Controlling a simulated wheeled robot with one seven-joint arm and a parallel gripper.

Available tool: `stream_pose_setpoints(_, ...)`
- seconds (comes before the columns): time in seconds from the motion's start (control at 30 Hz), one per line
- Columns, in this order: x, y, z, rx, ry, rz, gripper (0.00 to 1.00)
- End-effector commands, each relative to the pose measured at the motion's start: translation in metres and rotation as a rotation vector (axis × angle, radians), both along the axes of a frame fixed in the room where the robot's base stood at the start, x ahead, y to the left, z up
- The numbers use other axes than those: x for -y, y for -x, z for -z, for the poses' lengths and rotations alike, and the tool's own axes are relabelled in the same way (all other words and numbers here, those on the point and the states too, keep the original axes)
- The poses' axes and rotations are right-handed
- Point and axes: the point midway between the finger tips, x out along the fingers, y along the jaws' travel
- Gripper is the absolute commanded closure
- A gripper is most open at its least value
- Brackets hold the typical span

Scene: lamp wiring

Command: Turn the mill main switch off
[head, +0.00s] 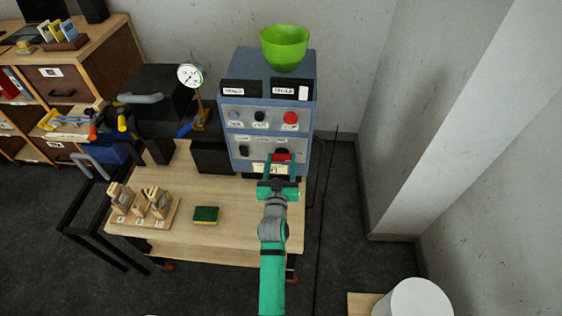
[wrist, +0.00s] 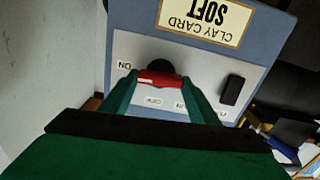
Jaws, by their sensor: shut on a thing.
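The mill main switch (head: 281,157) is a red handle on a dark round base, low on the right of the blue-grey control cabinet (head: 225,130). In the wrist view the red handle (wrist: 160,79) lies nearly level in the picture, between the two green fingers of my gripper (wrist: 162,88). The fingers close on its two ends. An ON label (wrist: 124,65) is to its left and an OFF label (wrist: 153,100) is below it in that view. Which label the handle points at I cannot tell. My gripper (head: 282,164) reaches the panel from the front.
A black rocker switch (wrist: 232,90) sits beside the main switch, and a clay card (wrist: 205,18) is on the panel. A red button (head: 290,118) is higher up. A green bowl (head: 285,47) tops the cabinet. A sponge (head: 206,215) and wooden holders (head: 142,205) are on the table.

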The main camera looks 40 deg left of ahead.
Motion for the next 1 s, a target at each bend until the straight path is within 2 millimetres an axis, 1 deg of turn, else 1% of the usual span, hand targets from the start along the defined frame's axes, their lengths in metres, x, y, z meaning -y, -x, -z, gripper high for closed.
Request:
stream_pose_setpoints(0.27, -0.0007, 0.0005, 0.0003, 0.109, 0.178, 0.0, 0.68)
stream_pose_setpoints(1.0, -0.0036, 0.0026, 0.0021, 0.478, 0.778, -0.002, 0.68)
